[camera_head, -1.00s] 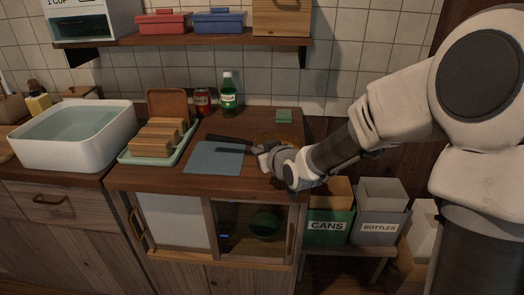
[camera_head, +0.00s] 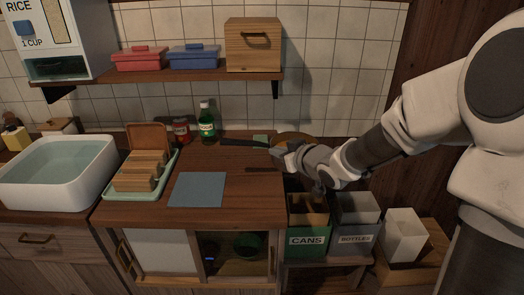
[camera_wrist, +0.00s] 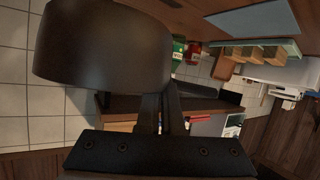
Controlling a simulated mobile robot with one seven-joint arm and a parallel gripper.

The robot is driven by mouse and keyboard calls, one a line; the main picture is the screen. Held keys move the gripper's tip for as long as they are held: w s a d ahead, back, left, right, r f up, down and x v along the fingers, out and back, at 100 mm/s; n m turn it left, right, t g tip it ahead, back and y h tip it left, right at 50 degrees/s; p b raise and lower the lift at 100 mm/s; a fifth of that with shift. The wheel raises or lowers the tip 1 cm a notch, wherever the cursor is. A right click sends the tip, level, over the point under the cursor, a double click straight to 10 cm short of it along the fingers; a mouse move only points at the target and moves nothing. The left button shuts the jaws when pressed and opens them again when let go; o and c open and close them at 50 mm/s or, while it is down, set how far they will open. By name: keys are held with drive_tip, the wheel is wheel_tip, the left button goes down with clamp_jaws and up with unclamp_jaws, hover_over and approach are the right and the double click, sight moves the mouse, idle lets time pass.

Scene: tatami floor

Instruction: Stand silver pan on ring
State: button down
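The pan (camera_head: 294,136) looks brownish in the head view and dark in the wrist view (camera_wrist: 100,45). Its long dark handle (camera_head: 243,142) points left. My gripper (camera_head: 279,150) is at the near side of the pan and appears shut on it. In the wrist view, the two fingers (camera_wrist: 163,100) are close together against the pan, beside the handle. The pan seems to be held above the counter's right part, with a dark shadow below it. I cannot make out a ring in any view; my gripper and the pan hide part of the counter.
A blue-grey mat (camera_head: 197,190) lies on the counter (camera_head: 240,207). A green tray (camera_head: 112,193) with wooden blocks is at left. Bins (camera_head: 308,240) are at lower right.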

drive_tip(key=shift+d+r, duration=0.3)
drive_tip(key=shift+d, duration=0.1)
drive_tip(key=s+d+f+m+h, duration=0.2)
drive_tip(key=s+d+f, duration=0.3)
drive_tip(key=s+d, duration=0.15)
wheel_tip(320, 180, up, 13)
drive_tip(key=p, duration=1.3)
wheel_tip(320, 180, down, 11)
drive_tip(key=w+m+t+h, duration=0.1)
drive_tip(key=w+m+h, duration=0.1)
drive_tip(key=m+h, duration=0.1)
drive_tip(key=shift+w+a+h, duration=0.2)
drive_tip(key=shift+a+h, duration=0.05)
drive_tip(key=shift+h, duration=0.25)
drive_tip(key=shift+w+r, duration=0.1)
